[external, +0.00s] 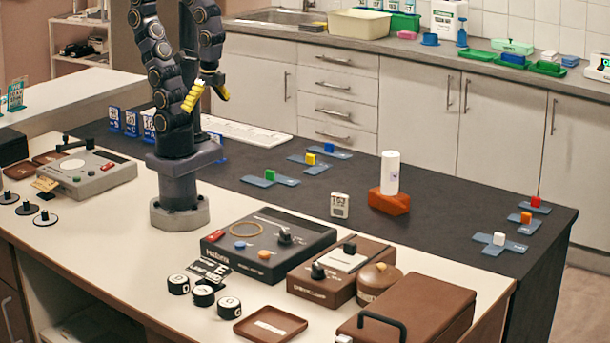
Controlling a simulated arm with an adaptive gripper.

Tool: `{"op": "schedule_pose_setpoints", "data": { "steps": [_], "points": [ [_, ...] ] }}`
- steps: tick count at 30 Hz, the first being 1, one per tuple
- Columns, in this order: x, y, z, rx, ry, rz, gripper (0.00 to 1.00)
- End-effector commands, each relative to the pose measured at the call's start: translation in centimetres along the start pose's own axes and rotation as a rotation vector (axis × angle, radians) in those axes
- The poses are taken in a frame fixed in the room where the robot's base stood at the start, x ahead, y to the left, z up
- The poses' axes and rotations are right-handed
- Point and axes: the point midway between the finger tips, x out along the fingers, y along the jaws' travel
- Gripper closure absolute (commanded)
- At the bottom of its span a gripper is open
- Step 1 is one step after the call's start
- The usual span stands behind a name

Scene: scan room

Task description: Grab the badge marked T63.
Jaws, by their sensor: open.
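Several upright blue-and-white tags (131,122) stand in a row on the dark tabletop, behind and beside my arm's base. Their markings are too small to read, and my arm partly hides the ones at the right end. I cannot tell which, if any, is the badge marked T63. My gripper (208,94) has yellow fingertips, is open and empty, and hangs in the air above the dark top, to the right of my arm's column.
A white keyboard-like strip (250,133) lies behind my arm. A white cylinder (390,172) stands on a red-brown block (389,202); a small white display (339,205) stands left of it. Consoles and a brown case (420,312) crowd the front. The dark top's middle has free room.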

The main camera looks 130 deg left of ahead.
Motion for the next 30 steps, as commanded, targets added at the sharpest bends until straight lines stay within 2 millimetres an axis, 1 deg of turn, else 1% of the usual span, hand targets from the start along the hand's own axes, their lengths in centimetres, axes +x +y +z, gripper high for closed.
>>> {"op": "schedule_pose_setpoints", "data": {
  "steps": [7, 8, 9, 17, 20, 23, 26, 27, 29, 30],
  "points": [
    [0.0, 0.0, 0.0, -0.004, 0.0, 0.0, 0.0],
    [0.0, 0.0, 0.0, -0.004, -0.001, 0.0, 0.04],
    [0.0, 0.0, 0.0, -0.004, -0.001, 0.0, 0.16],
    [0.0, 0.0, -0.1, -0.005, -0.001, 0.001, 0.16],
    [0.0, -0.1, -0.4, -0.025, -0.002, 0.002, 0.16],
    [0.0, -0.7, -1.9, -0.101, 0.0, 0.008, 0.16],
    [0.0, -1.9, -5.0, -0.244, 0.013, 0.018, 0.16],
    [0.2, -2.7, -6.4, -0.315, 0.014, 0.023, 0.16],
    [0.7, -4.1, -8.6, -0.428, 0.02, 0.032, 0.16],
    [1.0, -5.1, -10.1, -0.503, 0.031, 0.037, 0.16]
  ]
}}
